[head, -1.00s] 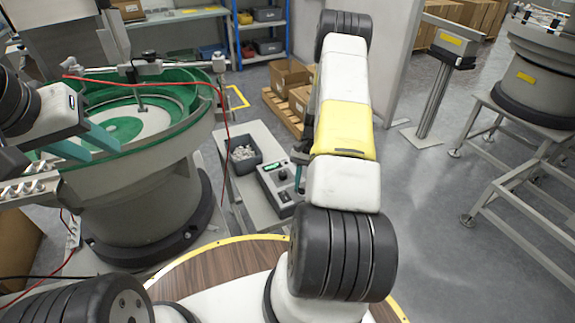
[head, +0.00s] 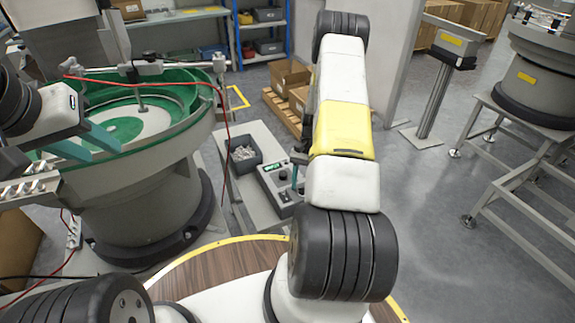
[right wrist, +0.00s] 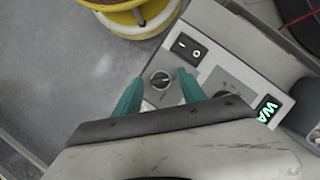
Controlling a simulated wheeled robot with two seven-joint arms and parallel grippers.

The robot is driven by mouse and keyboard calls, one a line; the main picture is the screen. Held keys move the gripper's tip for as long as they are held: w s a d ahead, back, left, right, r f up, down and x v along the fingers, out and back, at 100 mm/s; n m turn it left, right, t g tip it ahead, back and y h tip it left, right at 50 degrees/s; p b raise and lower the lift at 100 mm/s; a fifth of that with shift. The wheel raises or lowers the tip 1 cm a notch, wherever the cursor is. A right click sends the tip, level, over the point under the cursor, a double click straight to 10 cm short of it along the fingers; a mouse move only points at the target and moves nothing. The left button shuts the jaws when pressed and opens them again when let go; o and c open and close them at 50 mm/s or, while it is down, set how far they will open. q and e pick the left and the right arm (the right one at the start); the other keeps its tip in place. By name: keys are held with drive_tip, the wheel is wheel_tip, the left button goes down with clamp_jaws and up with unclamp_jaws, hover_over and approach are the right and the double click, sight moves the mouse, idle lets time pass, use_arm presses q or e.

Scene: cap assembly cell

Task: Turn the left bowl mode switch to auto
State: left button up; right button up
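The grey control box (head: 268,184) stands on the low table in the head view. In the right wrist view its top (right wrist: 213,62) carries a black rotary switch (right wrist: 160,80) with a light pointer mark. I cannot read its labels. My right gripper (right wrist: 160,92) is open, with one teal finger on each side of this switch. I cannot tell whether the fingers touch it. In the head view, my right arm partly hides this gripper. My left gripper (head: 90,145) is open and empty over the rim of the left bowl (head: 160,150).
A black-and-white rocker switch (right wrist: 187,47) and a lit green display (right wrist: 268,109) share the box top. A second knob (right wrist: 222,94) is partly hidden by a finger. A dark bin of small parts (head: 243,157) stands beside the box.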

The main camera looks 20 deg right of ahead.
drive_tip(key=v, duration=0.7)
drive_tip(key=shift+r, duration=0.35)
drive_tip(key=shift+w+d, duration=0.1)
drive_tip(key=shift+w, duration=0.05)
drive_tip(key=s+a+r+n+t, duration=0.1)
drive_tip(key=a+r, duration=0.2)
drive_tip(key=r, duration=0.5)
drive_tip(key=s+a+r+n+t+h, duration=0.1)
drive_tip(key=a+r+t, duration=0.15)
drive_tip(key=r, duration=0.55)
drive_tip(key=s+a+r+n+t, duration=0.1)
drive_tip(key=a+r+n, duration=0.15)
drive_tip(key=r, duration=0.55)
drive_tip(key=s+a+r+n+t, duration=0.2)
drive_tip(key=s+a+r, duration=0.3)
drive_tip(key=s, duration=0.4)
drive_tip(key=s+a+r+n+t, duration=0.2)
drive_tip(key=s+a+r, duration=0.4)
drive_tip(key=s, duration=0.3)
drive_tip(key=shift+r+t, duration=0.55)
drive_tip(key=shift+r, duration=0.05)
